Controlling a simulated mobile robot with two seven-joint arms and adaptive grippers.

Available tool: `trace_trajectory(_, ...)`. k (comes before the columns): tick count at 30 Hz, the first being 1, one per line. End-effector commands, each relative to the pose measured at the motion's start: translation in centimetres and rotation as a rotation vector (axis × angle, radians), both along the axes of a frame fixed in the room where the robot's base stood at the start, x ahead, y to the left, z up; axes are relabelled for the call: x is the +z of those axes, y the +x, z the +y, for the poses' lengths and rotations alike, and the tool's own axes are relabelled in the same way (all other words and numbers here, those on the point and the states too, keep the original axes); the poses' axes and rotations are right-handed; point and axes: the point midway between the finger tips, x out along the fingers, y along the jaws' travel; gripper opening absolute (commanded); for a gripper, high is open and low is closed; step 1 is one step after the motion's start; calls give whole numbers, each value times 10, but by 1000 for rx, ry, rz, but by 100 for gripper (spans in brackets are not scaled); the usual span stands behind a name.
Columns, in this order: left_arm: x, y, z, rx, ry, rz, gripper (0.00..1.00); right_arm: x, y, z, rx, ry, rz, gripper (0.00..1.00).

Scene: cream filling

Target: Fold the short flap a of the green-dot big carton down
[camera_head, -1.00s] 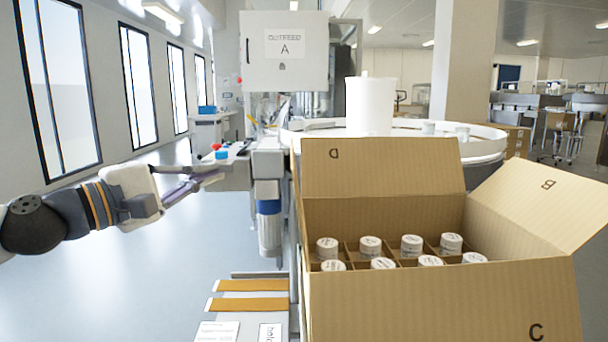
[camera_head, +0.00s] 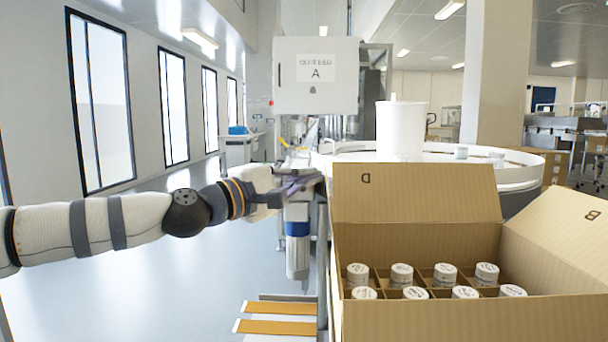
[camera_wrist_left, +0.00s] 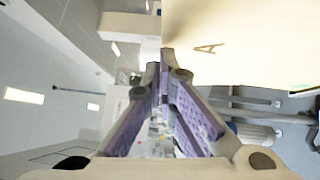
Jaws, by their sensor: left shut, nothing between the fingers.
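The open cardboard carton (camera_head: 430,322) stands at the right of the head view, with white-capped jars (camera_head: 402,275) in its divided inside. Flap D (camera_head: 418,198) stands up at the back, and flap B (camera_head: 560,235) slants outward at the right. A pale flap marked A (camera_wrist_left: 245,60) fills the upper right of the left wrist view; I cannot make it out clearly in the head view. My left gripper (camera_head: 318,179) is shut and empty beside the carton's left side. Its fingertips (camera_wrist_left: 167,62) are close to flap A's edge; contact is unclear. My right gripper is not in view.
A white round table (camera_head: 520,172) with a white cylinder (camera_head: 402,130) stands behind the carton. Orange-brown strips (camera_head: 275,327) lie low, left of the carton. Open floor is at the left.

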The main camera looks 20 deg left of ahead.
Motion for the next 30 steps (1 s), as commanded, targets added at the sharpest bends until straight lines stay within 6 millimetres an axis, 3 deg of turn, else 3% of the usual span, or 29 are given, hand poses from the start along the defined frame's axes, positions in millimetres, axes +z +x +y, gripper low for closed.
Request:
trace_trajectory(10, 0, 0, -1, 0, 4, 1, 0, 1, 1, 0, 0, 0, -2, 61)
trace_trajectory(18, 10, 2, -10, 1, 68, 14, 0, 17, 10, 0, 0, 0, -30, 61)
trace_trajectory(26, 28, 8, -38, 0, 236, 49, 0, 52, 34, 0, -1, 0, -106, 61)
trace_trajectory(30, 22, 15, -58, 1, 259, 65, 0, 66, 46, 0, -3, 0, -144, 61)
